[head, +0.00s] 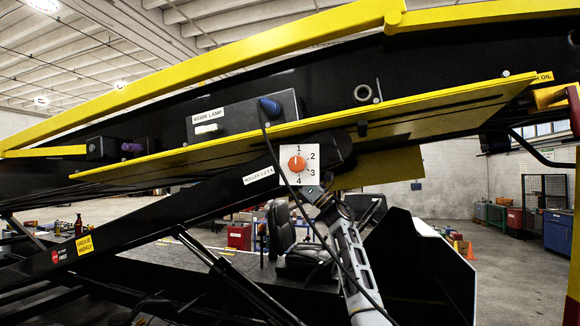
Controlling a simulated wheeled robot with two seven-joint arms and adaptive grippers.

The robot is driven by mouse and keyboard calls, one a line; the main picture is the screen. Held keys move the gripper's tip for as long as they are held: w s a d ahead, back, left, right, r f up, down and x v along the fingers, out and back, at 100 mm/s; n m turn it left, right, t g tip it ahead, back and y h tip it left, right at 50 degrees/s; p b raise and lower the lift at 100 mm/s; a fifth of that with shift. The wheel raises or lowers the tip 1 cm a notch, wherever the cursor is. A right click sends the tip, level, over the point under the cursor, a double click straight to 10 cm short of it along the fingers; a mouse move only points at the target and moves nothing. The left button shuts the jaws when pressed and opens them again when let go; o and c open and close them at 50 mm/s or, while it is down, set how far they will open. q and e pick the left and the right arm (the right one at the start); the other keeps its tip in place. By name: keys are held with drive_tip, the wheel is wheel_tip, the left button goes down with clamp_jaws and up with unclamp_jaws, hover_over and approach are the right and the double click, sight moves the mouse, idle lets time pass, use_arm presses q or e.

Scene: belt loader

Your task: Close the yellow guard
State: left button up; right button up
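The yellow guard (440,103) is a long, thin flat panel on the side of the black loader boom. It slopes up from left to right and stands out from the boom toward me, seen nearly edge-on. The boom's side above it, with a work lamp box and a round fitting, is uncovered. My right arm rises from the bottom centre, and my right gripper (318,194) is below the guard, close under the roller dial plate. Its fingers are small and dark, so I cannot tell whether they are open. My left gripper is not clearly visible.
A white dial plate with an orange knob (297,164) is below the guard. A blue-capped lever (269,107) with a hanging black cable is above it. A yellow rail (250,62) runs along the boom's top. A black seat (290,245) is behind my arm.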

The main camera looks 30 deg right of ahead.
drive_tip(key=shift+c, duration=0.3)
clamp_jaws()
drive_tip(key=shift+f, duration=0.1)
drive_tip(key=shift+s+a+f+b, duration=0.25)
drive_tip(key=shift+s+f+b, duration=0.1)
drive_tip(key=shift+f+b, duration=0.4)
drive_tip(key=shift+s+a+f+b, duration=0.3)
drive_tip(key=shift+f+b, duration=0.2)
drive_tip(key=shift+b, duration=0.35)
drive_tip(key=shift+s+a+f+b, duration=0.2)
drive_tip(key=shift+s+f+b, duration=0.15)
drive_tip(key=shift+f+b, duration=0.4)
drive_tip(key=shift+r, duration=0.15)
drive_tip(key=shift+o, duration=0.3)
unclamp_jaws()
drive_tip(key=shift+s+a+r, duration=0.1)
drive_tip(key=shift+a, duration=0.05)
